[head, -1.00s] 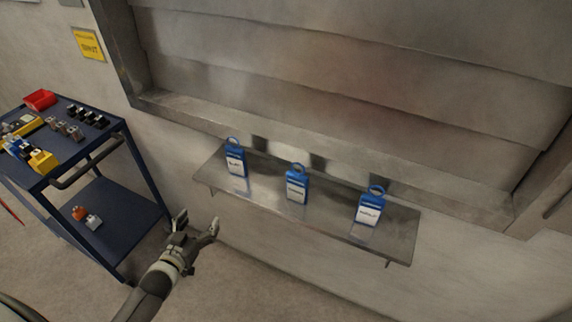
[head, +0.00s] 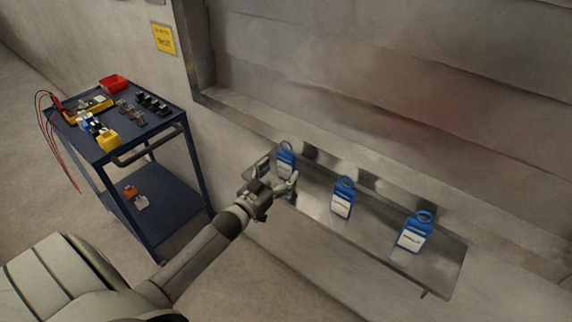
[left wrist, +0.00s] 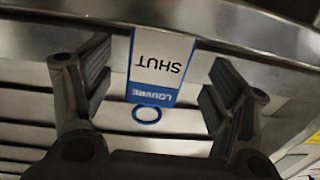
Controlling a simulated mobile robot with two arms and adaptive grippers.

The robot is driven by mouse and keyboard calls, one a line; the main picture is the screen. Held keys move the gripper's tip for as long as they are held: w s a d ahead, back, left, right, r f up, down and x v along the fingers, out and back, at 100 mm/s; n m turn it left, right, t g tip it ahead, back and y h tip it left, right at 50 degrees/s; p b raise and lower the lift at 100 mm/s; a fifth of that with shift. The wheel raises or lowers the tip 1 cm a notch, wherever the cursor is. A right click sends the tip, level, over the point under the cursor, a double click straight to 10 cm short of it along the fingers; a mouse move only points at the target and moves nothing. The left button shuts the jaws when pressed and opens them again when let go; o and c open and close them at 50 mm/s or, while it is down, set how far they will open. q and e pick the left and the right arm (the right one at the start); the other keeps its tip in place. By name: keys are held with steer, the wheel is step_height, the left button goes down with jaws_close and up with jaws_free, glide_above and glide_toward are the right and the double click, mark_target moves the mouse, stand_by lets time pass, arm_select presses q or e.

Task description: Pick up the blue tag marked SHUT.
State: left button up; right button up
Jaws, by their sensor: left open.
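The blue tag marked SHUT (left wrist: 158,65) shows upside down in the left wrist view, with the word LOUVRE on its blue band and a ring beyond it. It lies between the two fingers of my left gripper (left wrist: 158,105), which is open and apart from it on both sides. In the head view this tag (head: 285,153) stands at the left end of the metal shelf (head: 378,222), its lower part hidden by my left gripper (head: 272,183). Two more blue tags stand on the shelf, one in the middle (head: 343,197) and one at the right (head: 414,232). My right gripper is out of view.
A dark blue trolley (head: 165,140) stands left of the shelf, with a red bin (head: 113,83), a yellow meter and small parts on top. A louvred metal wall rises behind the shelf. Bare floor lies in front.

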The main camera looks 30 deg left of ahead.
mark_target(284, 169)
arm_select(q)
steer(key=shift+w+d+f, duration=0.1)
steer(key=shift+w, duration=1.75)
steer(key=shift+c, duration=0.3)
steer(key=c, duration=1)
